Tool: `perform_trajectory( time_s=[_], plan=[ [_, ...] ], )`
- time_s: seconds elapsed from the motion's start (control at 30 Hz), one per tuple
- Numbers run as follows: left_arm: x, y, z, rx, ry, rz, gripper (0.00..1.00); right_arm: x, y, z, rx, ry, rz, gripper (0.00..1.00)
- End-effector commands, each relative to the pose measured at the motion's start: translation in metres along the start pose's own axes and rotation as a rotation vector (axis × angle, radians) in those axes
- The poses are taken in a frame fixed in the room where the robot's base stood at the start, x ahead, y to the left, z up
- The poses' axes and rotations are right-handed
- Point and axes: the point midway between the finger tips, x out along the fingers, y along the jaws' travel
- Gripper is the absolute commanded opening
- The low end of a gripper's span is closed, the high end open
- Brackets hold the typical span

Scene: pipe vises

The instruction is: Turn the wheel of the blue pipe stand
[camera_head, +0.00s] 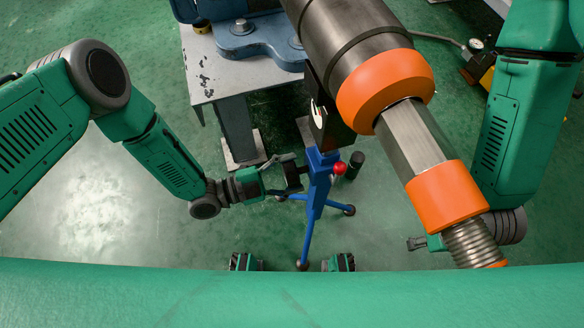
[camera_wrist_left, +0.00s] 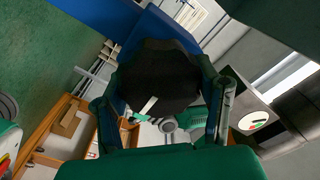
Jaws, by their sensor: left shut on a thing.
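The blue pipe stand (camera_head: 319,185) stands on the floor near the middle of the head view, on splayed legs, with a red knob (camera_head: 339,168) at its right side. Its dark wheel (camera_head: 293,175) is on its left side. My left gripper (camera_head: 284,177) reaches the wheel from the left and is shut on it. In the left wrist view the black lobed wheel (camera_wrist_left: 160,78) sits between the two fingers. My right gripper (camera_head: 420,243) is at the lower right, away from the stand and partly hidden behind the pipe, so its opening is unclear.
A thick grey pipe (camera_head: 420,138) with orange collars crosses the upper right of the head view and hides part of the stand's top. A grey table (camera_head: 215,78) with a blue vise (camera_head: 243,40) stands behind. Open green floor (camera_head: 100,215) lies to the left.

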Motion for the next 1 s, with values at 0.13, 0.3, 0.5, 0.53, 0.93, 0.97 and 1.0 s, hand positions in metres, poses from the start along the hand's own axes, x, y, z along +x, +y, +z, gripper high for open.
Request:
perform_trajectory(
  time_s=[0.13,0.3,0.5,0.53,0.93,0.97,1.0],
  plan=[
    [-0.002,0.001,0.000,0.140,-0.003,0.005,0.28,-0.008,0.000,0.000,0.000,0.000,0.000,0.40],
    [-0.002,0.002,0.001,0.303,-0.004,0.006,0.28,-0.015,0.000,-0.001,0.000,0.000,0.000,0.40],
    [-0.002,0.003,0.001,0.491,-0.003,0.006,0.28,-0.024,0.000,-0.001,0.000,0.000,0.000,0.40],
    [-0.002,0.004,0.001,0.520,-0.003,0.007,0.28,-0.026,0.000,-0.001,0.000,0.000,0.000,0.40],
    [-0.002,0.006,0.002,0.895,-0.002,0.010,0.28,-0.044,0.000,-0.002,0.000,0.000,0.000,0.40],
    [-0.003,0.006,0.002,0.921,-0.002,0.010,0.28,-0.045,0.000,-0.002,0.000,0.000,0.000,0.40],
    [-0.003,0.006,0.003,0.955,-0.003,0.009,0.28,-0.046,0.000,-0.003,0.000,0.000,0.000,0.40]
  ],
)
